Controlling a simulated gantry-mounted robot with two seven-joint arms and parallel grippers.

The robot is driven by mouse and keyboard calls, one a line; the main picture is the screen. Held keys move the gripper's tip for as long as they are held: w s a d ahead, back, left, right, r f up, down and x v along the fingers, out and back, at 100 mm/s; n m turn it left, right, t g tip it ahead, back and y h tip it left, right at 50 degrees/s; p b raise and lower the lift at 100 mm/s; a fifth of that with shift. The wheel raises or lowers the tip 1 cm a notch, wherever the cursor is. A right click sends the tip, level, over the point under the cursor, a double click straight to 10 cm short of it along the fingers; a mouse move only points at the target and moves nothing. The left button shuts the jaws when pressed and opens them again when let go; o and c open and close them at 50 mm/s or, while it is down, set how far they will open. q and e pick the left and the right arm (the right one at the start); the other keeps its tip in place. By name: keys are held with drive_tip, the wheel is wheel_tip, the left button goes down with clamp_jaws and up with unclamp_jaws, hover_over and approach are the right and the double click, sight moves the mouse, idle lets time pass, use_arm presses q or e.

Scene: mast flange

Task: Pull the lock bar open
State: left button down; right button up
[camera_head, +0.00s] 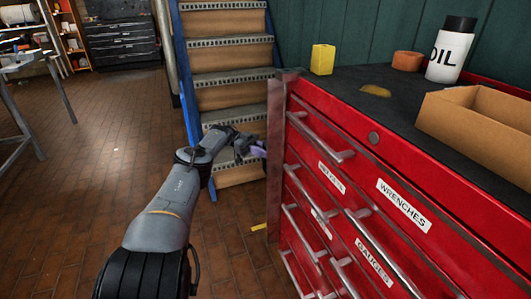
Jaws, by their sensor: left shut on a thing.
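The lock bar (276,120) is a tall, worn red-brown strip, upright along the left front edge of the red tool cabinet (360,125). My left gripper (260,149) reaches in from the lower left and meets the bar's left edge at about mid-height. It is shut on the bar. The fingertips are small and partly hidden against the bar, so the exact grip is hard to see. My right gripper is not in view.
The cabinet's drawers have long metal handles (322,137) close to the bar. On its top are a yellow block (323,59), an oil bottle (451,50) and a cardboard box (480,125). Blue-sided stairs (230,88) rise behind my gripper. The brick floor (95,170) at left is clear.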

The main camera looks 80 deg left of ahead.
use_arm(q)
drive_tip(key=shift+f, duration=0.1)
drive_tip(key=c, duration=1.2)
unclamp_jaws()
drive_tip(key=shift+s+d, duration=0.1)
drive_tip(key=shift+o, duration=0.2)
